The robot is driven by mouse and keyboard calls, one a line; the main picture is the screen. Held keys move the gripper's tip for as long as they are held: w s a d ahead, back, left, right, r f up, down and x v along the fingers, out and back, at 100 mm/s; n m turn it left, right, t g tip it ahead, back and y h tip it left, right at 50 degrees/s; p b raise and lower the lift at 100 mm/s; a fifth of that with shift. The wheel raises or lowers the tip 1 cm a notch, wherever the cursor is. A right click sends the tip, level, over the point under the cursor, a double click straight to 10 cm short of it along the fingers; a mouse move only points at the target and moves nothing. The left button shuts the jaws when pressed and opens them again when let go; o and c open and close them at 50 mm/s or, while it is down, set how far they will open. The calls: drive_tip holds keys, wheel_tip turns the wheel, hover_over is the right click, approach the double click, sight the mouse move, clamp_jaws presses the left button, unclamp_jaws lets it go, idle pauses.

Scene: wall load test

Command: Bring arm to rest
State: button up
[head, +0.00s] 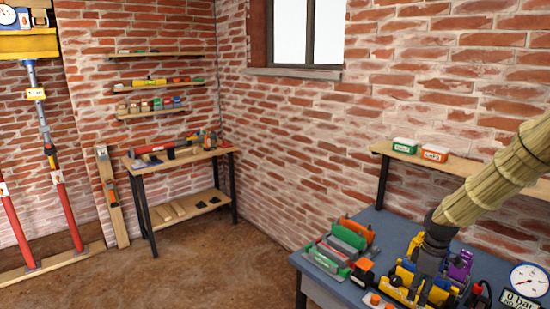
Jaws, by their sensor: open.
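My arm, in a tan ribbed sleeve, comes in from the right edge in the head view and slopes down to the left. My gripper (424,292) is dark and points down over the blue-grey bench (378,218), among yellow and blue parts (404,280). It is open. Its fingers are small and dark against these parts, and I cannot tell whether they touch anything. I see nothing held between them.
Green, orange and grey blocks (346,236) lie left of the gripper. A purple part (460,264) and a pressure gauge (529,279) are to its right. A wall shelf (462,163) with two small boxes runs behind the arm. The floor (215,255) left of the bench is clear.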

drive_tip(key=s+a+f+m+b, duration=0.1)
drive_tip(key=s+a+f, duration=0.3)
drive_tip(key=f, duration=0.3)
drive_tip(key=s+a+f+m, duration=0.2)
drive_tip(key=s+a+f, duration=0.2)
drive_tip(key=f, duration=0.4)
drive_tip(key=s+a+f+m+b, duration=0.1)
drive_tip(key=s+a+f, duration=0.4)
drive_tip(key=f, duration=0.2)
drive_tip(key=s+a+f+m, duration=0.2)
drive_tip(key=s+f, duration=0.1)
drive_tip(key=s, duration=0.5)
drive_tip(key=s+a+f+m+b, duration=0.1)
drive_tip(key=s+f, duration=0.3)
drive_tip(key=s, duration=0.5)
drive_tip(key=s+a+f+m, duration=0.3)
drive_tip(key=s, duration=0.5)
drive_tip(key=shift+s+a+f+b, duration=0.25)
drive_tip(key=shift+a+f+b, duration=0.05)
drive_tip(key=shift+f+b, duration=0.1)
